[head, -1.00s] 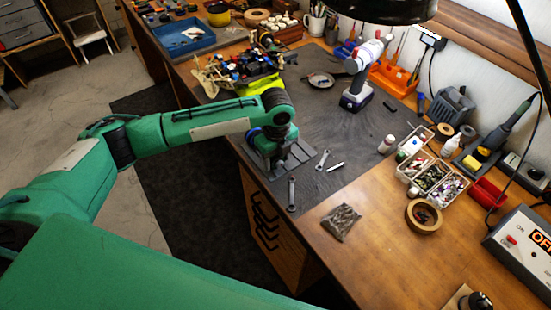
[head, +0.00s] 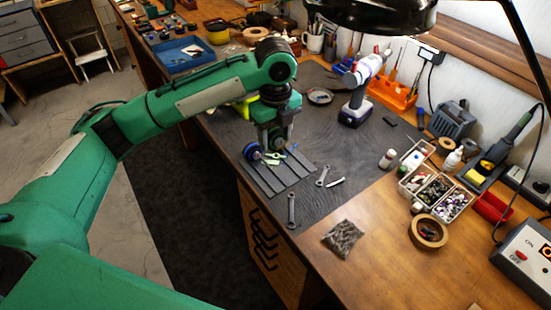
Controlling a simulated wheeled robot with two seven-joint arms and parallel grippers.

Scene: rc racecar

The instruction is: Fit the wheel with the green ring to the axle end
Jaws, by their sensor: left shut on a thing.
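My left gripper (head: 274,146) points down over the grey slatted tray (head: 268,184) on the dark mat. It is shut on a small dark thing, which seems to be the wheel with the green ring; fingers and distance hide most of it. A pale green part (head: 272,157) shows just below the fingertips; I cannot tell whether it belongs to the wheel. A wheel with a blue ring (head: 252,151) stands at the tray's left, beside the gripper. The yellow-green car (head: 243,107) is mostly hidden behind my left arm, so no axle end shows. My right gripper is out of view.
Two wrenches (head: 291,210) and a small bright tool (head: 335,183) lie right of the tray. A cordless screwdriver (head: 357,98) stands behind them. A parts bag (head: 344,238), a tape roll (head: 428,232) and parts bins (head: 436,190) lie to the right. The mat's middle is clear.

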